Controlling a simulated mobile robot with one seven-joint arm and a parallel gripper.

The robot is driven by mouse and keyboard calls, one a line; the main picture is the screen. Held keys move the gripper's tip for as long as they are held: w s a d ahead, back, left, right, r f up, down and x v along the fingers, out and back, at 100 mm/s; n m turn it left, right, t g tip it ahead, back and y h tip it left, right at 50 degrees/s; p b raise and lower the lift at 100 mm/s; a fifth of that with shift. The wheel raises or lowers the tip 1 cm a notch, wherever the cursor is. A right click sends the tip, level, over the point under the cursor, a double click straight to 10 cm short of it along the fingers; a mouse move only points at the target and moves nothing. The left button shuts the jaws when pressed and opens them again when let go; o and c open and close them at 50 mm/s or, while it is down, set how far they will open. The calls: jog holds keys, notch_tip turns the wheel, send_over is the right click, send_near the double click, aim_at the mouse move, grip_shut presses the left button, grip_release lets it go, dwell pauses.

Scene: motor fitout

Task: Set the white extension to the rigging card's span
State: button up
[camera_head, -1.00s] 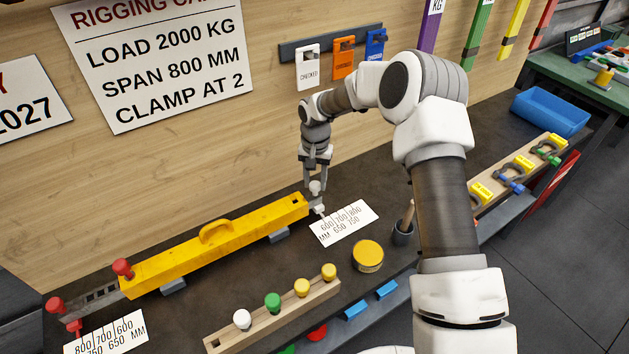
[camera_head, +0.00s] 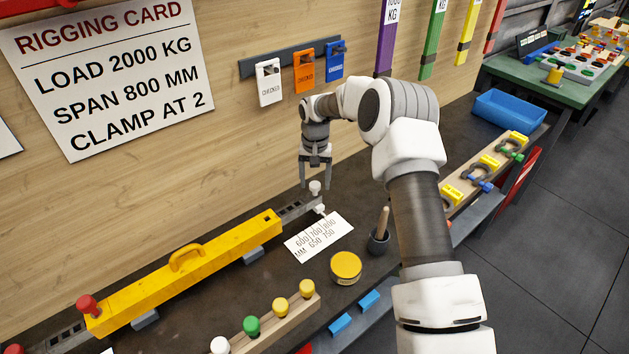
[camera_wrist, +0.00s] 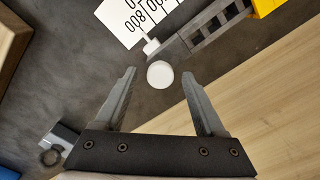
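The white extension is a grey slotted bar (camera_head: 298,208) sticking out of the right end of the yellow beam (camera_head: 190,268). Its white knob (camera_head: 315,188) stands upright at the outer end, and also shows in the wrist view (camera_wrist: 160,75). Its white pointer (camera_wrist: 151,46) lies beside the 800 end of the scale card (camera_head: 318,238); exact alignment is hard to tell. The rigging card (camera_head: 110,70) reads span 800 MM.
A yellow tin (camera_head: 345,267) and a dark cup with a wooden handle (camera_head: 379,240) stand in front of the scale card. A rack of coloured knobs (camera_head: 270,325) lies along the front. A red knob (camera_head: 88,306) stands at the beam's left end. The wooden wall is close behind.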

notch_tip(320, 180, up, 17)
jog(key=b, duration=0.1)
jog(key=shift+r, duration=0.2)
dwell(0.4)
jog(key=s+d+r+n+t, duration=0.2)
jog(key=s+d+r+t, duration=0.15)
jog(key=s+r, duration=1.35)
jog(key=s+d+f, duration=0.1)
jog(key=s+f, duration=0.1)
jog(key=s, duration=0.5)
jog(key=s+d+f+t, duration=0.1)
jog(key=s+d+f, duration=0.1)
jog(key=s, duration=0.6)
jog(key=s+d+f+t, duration=0.1)
jog(key=s+f, duration=0.1)
jog(key=s, duration=0.5)
jog(key=shift+s+d+f, duration=0.15)
jog(key=shift+d+f, duration=0.15)
